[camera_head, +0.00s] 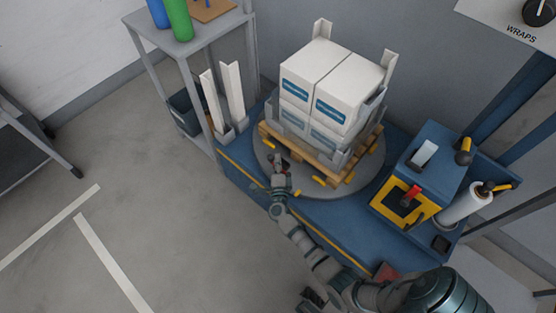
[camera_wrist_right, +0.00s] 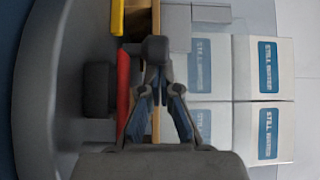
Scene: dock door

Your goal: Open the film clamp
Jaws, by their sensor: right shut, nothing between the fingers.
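A dark block with a red lever (camera_wrist_right: 123,90), which looks like the film clamp, sits on the grey turntable (camera_head: 265,160) beside the pallet. The lever stands just left of my right gripper in the wrist view; I cannot tell whether they touch. My right gripper (camera_head: 276,161) is at the turntable's near left edge, at the pallet's corner. Its fingers are shut and empty (camera_wrist_right: 155,50) in the wrist view. In the head view the gripper and wrist hide most of the clamp. A dark part at the bottom edge (camera_head: 312,299) may be my left gripper; its fingers are unclear.
White boxes (camera_head: 327,88) stand stacked on the wooden pallet (camera_head: 310,154). Yellow stops surround it. A blue control box (camera_head: 441,157) with a yellow panel and a film roll (camera_head: 463,205) stand right. A grey shelf (camera_head: 186,45) stands left. Open floor lies at lower left.

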